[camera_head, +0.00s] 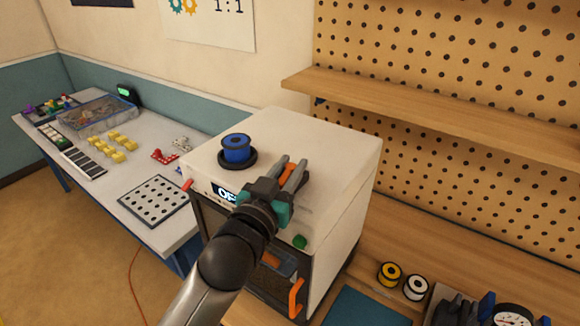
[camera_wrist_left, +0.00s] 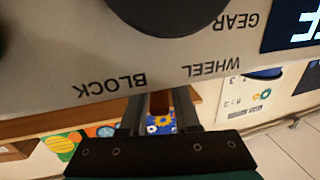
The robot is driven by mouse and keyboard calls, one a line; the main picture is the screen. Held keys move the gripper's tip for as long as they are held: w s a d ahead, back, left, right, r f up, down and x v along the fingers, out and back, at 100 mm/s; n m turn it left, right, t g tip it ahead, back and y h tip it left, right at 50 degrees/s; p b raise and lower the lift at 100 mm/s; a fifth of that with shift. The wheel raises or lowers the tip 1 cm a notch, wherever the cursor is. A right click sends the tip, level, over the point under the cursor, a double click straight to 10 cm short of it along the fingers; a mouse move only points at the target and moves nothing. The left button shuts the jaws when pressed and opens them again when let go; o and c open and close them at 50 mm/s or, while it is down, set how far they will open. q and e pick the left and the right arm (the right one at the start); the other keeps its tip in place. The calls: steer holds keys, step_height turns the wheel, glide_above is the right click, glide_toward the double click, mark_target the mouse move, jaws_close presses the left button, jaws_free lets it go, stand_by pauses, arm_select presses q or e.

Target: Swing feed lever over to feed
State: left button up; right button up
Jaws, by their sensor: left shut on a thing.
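The feed lever (camera_head: 287,174) shows as an orange piece between the fingers of my left gripper (camera_head: 290,168), above the top of a white box-shaped machine (camera_head: 330,160). The gripper is shut on it. In the left wrist view the lever (camera_wrist_left: 159,103) is a brown-orange strip between the two dark fingers (camera_wrist_left: 160,112). The lever's base and pivot are hidden by the gripper. The machine's front carries the labels BLOCK, WHEEL and GEAR, upside down in the wrist view, and a lit display (camera_head: 224,192), partly covered by my arm. I cannot make out a right gripper.
A blue spool (camera_head: 237,149) stands on the machine's top, left of my gripper. The front has a green button (camera_head: 299,242) and an orange door handle (camera_head: 296,299). A wooden shelf (camera_head: 430,110) juts out behind. Yellow and white spools lie on the bench at right.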

arm_select(q)
jaws_close()
steer(key=shift+r+m+g+h+p, duration=0.1)
steer(key=shift+m+g+h+p, duration=0.2)
steer(key=shift+m+h+p, duration=0.35)
steer(key=shift+m+g+h+p, duration=0.65)
steer(key=shift+g+h, duration=0.05)
steer(key=shift+h, duration=0.35)
steer(key=o, duration=0.6)
jaws_free()
